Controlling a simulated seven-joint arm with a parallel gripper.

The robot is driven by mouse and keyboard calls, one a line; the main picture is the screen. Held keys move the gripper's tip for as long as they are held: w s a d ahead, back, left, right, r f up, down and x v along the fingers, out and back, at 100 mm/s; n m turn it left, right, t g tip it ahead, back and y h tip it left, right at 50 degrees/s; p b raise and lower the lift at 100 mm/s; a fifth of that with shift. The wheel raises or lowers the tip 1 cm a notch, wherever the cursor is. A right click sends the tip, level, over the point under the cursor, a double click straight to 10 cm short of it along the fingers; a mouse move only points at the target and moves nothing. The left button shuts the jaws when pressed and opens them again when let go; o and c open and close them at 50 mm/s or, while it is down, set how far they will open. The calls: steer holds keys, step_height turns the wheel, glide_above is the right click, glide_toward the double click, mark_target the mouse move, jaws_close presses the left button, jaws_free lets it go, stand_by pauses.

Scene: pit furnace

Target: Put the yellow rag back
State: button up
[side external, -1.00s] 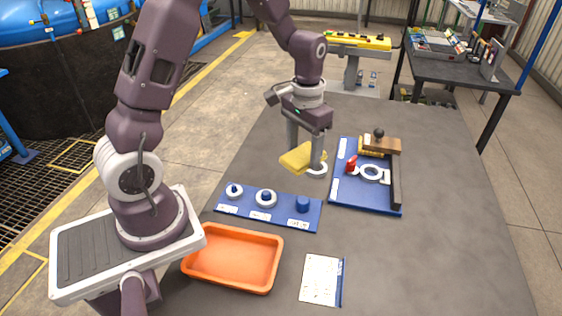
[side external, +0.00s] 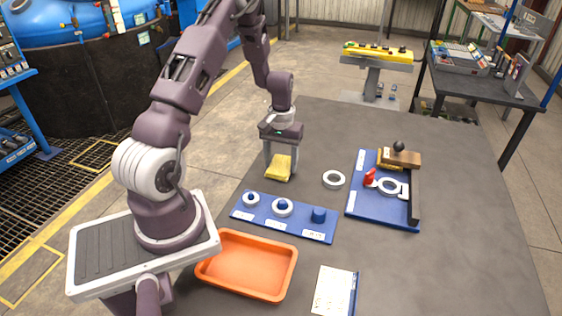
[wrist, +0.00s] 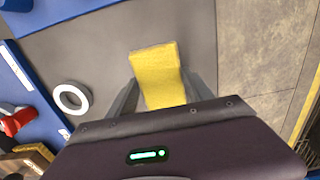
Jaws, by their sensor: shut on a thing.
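The yellow rag (side external: 279,168) is a folded yellow block. My gripper (side external: 281,172) is shut on it and points down behind the blue peg board. In the wrist view the rag (wrist: 158,76) sits between the two fingers of my gripper (wrist: 165,95). The rag is at or close above the grey table; I cannot tell whether it touches. Part of the rag is hidden by the fingers.
A white ring (side external: 334,179) lies on the table right of the rag. The blue peg board (side external: 263,222) is in front. A blue fixture board (side external: 375,215) with a red clamp is at right. An orange tray (side external: 230,288) and a paper card (side external: 334,290) lie nearer.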

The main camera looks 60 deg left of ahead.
mark_target(282, 164)
steer(key=o, duration=1.2)
steer(key=shift+f, duration=0.15)
step_height(282, 164, up, 12)
steer(key=s+d+r+m+t, duration=0.1)
steer(key=d+r+m+t, duration=0.15)
steer(key=d+r, duration=0.75)
steer(key=s+d+r+m+t, duration=0.1)
steer(key=s+d+r+m, duration=0.1)
steer(key=s+d, duration=0.3)
steer(key=s+d+r+m+t, duration=0.1)
steer(key=s+d+r+m, duration=0.1)
steer(key=s+d, duration=0.2)
steer(key=s+d+r+m+t, duration=0.1)
steer(key=s+d+r+m, duration=0.1)
steer(key=s+d, duration=0.3)
steer(key=shift+s+d+r+m, duration=0.15)
steer(key=shift+s, duration=0.5)
steer(key=shift+s+d+r+m, duration=0.1)
steer(key=shift+s+d, duration=0.05)
steer(key=shift+s, duration=0.45)
